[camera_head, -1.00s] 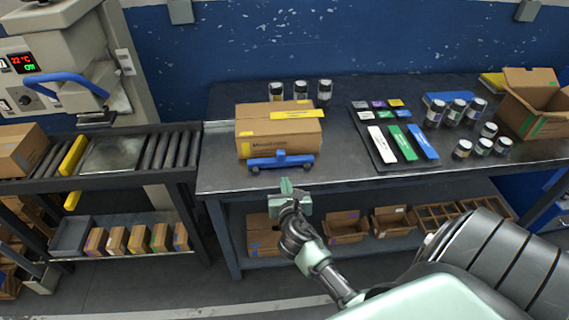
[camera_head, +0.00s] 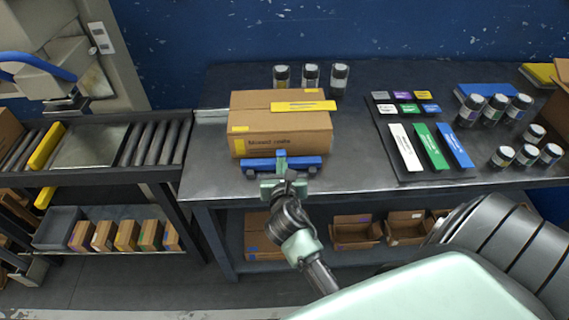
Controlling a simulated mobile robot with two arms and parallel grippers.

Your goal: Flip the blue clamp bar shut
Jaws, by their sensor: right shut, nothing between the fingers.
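The blue clamp bar (camera_head: 258,165) lies low along the front edge of the dark table, just before a cardboard box (camera_head: 285,130). It has dark ends and a short tab at its middle. My right gripper (camera_head: 281,163) is shut and empty, with its pale green fingers pointing up at the middle of the bar. The fingers overlap the bar in the picture and hide part of its middle; I cannot tell whether they touch it. My left gripper is not in view.
Several dark-lidded jars (camera_head: 311,76) stand behind the box. To the right is a dark tray (camera_head: 389,148) with coloured pieces, then more jars (camera_head: 495,108). A roller conveyor (camera_head: 150,145) and a machine with a blue handle (camera_head: 35,68) are at left.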

